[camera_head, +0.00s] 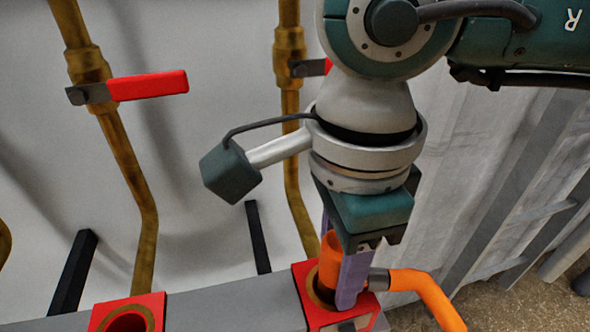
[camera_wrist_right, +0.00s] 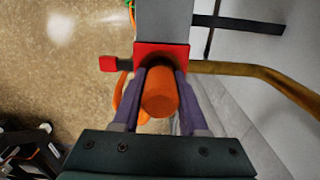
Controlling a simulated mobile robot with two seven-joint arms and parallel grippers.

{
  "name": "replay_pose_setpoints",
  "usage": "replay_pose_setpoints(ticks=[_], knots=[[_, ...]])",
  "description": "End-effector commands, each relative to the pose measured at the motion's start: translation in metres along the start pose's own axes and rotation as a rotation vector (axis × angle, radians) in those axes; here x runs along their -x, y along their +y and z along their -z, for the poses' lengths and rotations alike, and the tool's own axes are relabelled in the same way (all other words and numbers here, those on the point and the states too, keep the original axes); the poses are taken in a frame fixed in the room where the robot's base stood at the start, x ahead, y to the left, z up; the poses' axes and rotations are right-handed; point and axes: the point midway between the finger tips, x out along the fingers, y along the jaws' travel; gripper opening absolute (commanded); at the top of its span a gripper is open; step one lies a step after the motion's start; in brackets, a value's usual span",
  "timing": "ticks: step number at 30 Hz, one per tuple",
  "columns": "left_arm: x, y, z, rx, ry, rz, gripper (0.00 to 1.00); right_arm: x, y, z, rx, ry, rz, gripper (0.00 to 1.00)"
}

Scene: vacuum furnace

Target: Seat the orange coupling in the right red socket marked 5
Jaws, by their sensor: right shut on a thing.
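The orange coupling (camera_head: 329,262) stands roughly upright between the purple fingers of my right gripper (camera_head: 340,275), which is shut on it. Its lower end is at the ring of the right red socket (camera_head: 307,277); a finger partly hides this, so I cannot tell how deep it sits. In the right wrist view the coupling (camera_wrist_right: 160,95) is between both fingertips of the right gripper (camera_wrist_right: 160,80), and the red socket block (camera_wrist_right: 150,50) lies just beyond, its opening mostly covered. The number 5 is not readable. My left gripper is not in view.
Another red socket (camera_head: 100,318) sits to the left on the same grey rail (camera_head: 230,305). An orange bent pipe (camera_head: 425,295) comes off the right socket. Brass pipes (camera_head: 130,190) with a red lever (camera_head: 148,85) rise behind. Black brackets (camera_head: 75,270) stand behind the rail.

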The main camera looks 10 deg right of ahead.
Motion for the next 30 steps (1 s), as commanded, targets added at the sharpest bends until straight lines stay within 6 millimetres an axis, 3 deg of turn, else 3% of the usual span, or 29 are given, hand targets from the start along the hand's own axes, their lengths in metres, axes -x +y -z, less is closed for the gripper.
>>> replay_pose_setpoints(ticks=[2,3,11,21,30], knots=[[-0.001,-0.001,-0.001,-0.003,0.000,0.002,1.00,-0.001,0.000,0.000,0.000,0.000,0.001,0.00],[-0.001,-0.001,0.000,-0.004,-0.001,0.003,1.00,0.000,0.000,0.000,0.000,0.000,0.001,0.47],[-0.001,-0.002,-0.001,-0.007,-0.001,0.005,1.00,0.000,0.000,0.000,0.000,0.000,0.001,0.77],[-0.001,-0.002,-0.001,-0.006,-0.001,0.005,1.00,0.005,0.000,0.000,0.000,-0.001,0.001,0.78],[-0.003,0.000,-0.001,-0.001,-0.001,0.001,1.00,0.060,-0.002,0.000,0.001,-0.001,0.006,0.78]])
